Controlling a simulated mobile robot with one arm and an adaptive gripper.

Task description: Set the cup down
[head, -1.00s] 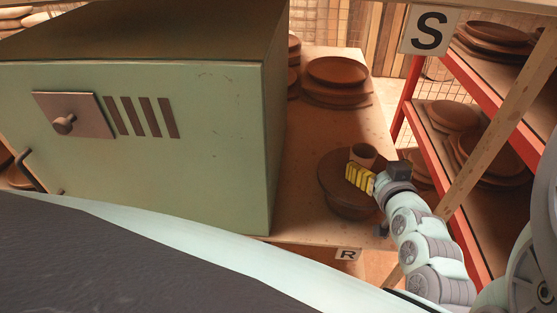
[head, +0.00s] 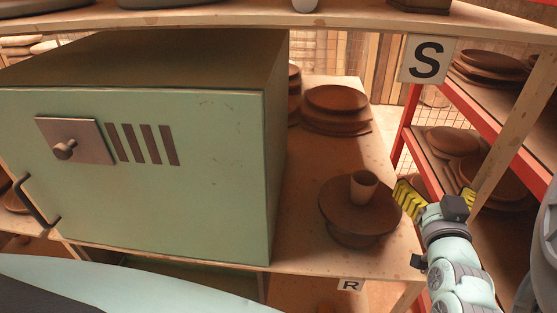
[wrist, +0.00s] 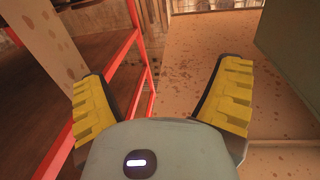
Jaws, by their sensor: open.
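The small brown cup (head: 363,186) stands upright on a round brown turntable-like stand (head: 335,205) on the wooden shelf. My gripper (head: 432,196) is open and empty to the right of the cup, clear of it. In the wrist view my gripper (wrist: 165,100) shows its two yellow ridged fingers spread wide with nothing between them. The cup is not visible in the wrist view.
A green cabinet (head: 150,170) fills the left of the shelf board (head: 310,150). Stacked brown plates (head: 335,105) lie behind the stand. A wooden post (head: 515,120) and a red-framed rack (head: 470,95) holding plates stand at right.

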